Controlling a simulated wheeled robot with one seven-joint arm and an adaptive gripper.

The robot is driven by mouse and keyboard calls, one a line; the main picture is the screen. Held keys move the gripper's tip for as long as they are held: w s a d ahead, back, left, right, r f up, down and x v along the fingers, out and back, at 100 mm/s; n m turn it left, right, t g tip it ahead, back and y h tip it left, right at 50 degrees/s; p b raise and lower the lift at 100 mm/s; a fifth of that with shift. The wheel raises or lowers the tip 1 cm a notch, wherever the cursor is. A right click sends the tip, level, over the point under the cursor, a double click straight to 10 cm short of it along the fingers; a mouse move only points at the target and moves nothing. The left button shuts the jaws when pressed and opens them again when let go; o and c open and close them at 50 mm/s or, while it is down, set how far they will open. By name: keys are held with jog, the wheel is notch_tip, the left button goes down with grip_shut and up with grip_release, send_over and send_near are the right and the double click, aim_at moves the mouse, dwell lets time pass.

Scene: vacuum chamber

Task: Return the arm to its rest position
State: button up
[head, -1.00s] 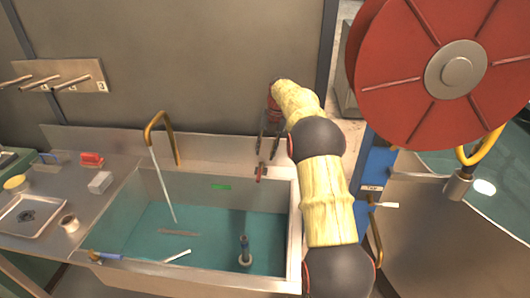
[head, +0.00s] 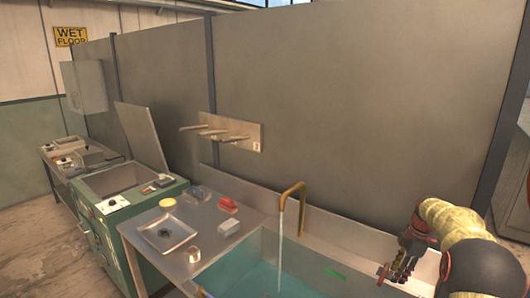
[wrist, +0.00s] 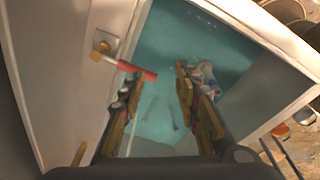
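My arm, in a yellow sleeve (head: 447,220), comes in from the right edge of the head view. My gripper (head: 392,272) hangs over the back right part of the sink (head: 345,262). In the wrist view my gripper (wrist: 158,92) points down at the sink's blue-green water, its two fingers well apart. I see nothing held between them. A red-handled tap (wrist: 137,70) on the sink's wall shows close to the left finger, and I cannot tell whether they touch.
A brass faucet (head: 291,195) runs water into the sink. Left of it a steel counter (head: 205,225) holds a metal tray (head: 165,236), a red item (head: 228,205) and a pale block (head: 226,228). A wall board with pegs (head: 235,133) is behind. A green cabinet (head: 120,215) stands further left.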

jog(key=s+a+r+m+t, duration=0.1)
jog(key=s+a+r+m, duration=0.4)
jog(key=s+a, duration=0.4)
jog(key=s+a+r+m+t+h, duration=0.1)
jog(key=s+a+r+m, duration=0.4)
jog(key=s, duration=1.2)
jog(key=s+a+r+m+t, duration=0.2)
jog(key=s+a+r+m, duration=0.3)
jog(key=s+a, duration=0.8)
jog(key=shift+s+a+r+m+t+h, duration=0.3)
jog(key=shift+s+r+m+t, duration=0.15)
jog(key=shift+r, duration=0.45)
